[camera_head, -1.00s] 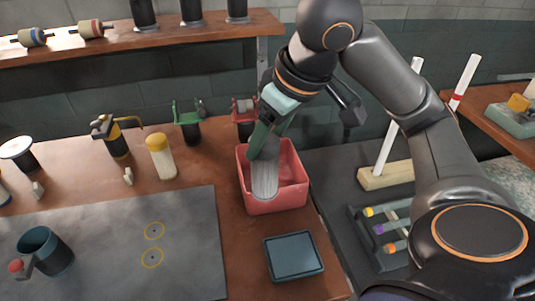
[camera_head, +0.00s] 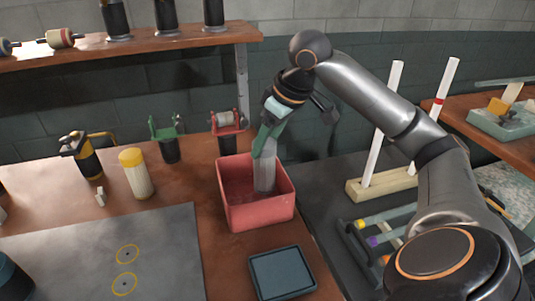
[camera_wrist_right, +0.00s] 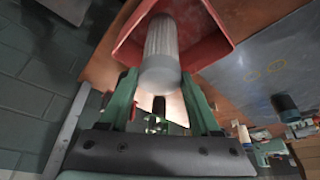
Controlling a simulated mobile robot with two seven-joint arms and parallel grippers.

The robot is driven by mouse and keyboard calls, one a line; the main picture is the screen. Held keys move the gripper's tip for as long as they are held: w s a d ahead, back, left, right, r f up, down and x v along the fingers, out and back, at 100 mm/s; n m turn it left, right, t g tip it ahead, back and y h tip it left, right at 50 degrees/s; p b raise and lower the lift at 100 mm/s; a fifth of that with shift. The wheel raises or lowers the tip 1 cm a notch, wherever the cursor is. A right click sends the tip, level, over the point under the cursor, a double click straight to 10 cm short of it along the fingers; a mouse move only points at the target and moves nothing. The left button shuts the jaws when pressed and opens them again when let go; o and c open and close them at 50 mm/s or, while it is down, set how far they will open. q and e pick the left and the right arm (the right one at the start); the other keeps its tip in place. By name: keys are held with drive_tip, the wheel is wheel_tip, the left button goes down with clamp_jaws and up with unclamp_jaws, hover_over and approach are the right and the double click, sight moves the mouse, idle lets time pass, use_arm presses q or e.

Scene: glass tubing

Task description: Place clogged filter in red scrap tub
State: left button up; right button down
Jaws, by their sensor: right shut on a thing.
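The clogged filter (camera_head: 265,176) is a pale grey ribbed cylinder. My right gripper (camera_head: 267,143), with green fingers, is shut on its upper end. The filter hangs nearly upright with its lower end inside the red scrap tub (camera_head: 262,214); I cannot tell whether it touches the tub's floor. In the right wrist view the filter (camera_wrist_right: 162,45) sits between the fingers (camera_wrist_right: 160,76), with the red tub (camera_wrist_right: 214,25) around its far end. My left gripper is not in view.
A dark square tray (camera_head: 282,272) lies in front of the tub. A red holder (camera_head: 228,128) stands close behind it. A yellow-capped bottle (camera_head: 136,174) and a grey mat (camera_head: 80,255) are to the left. White rods (camera_head: 383,120) stand upright in a block at the right.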

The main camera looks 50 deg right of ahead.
sight(264, 166)
drive_tip(key=f, duration=0.1)
drive_tip(key=f+b, duration=0.1)
drive_tip(key=f, duration=0.1)
drive_tip(key=shift+w+d, duration=0.1)
drive_tip(key=shift+d, duration=0.2)
drive_tip(key=shift+f+b, duration=0.3)
drive_tip(key=shift+f, duration=0.25)
drive_tip(key=shift+c, duration=0.5)
unclamp_jaws()
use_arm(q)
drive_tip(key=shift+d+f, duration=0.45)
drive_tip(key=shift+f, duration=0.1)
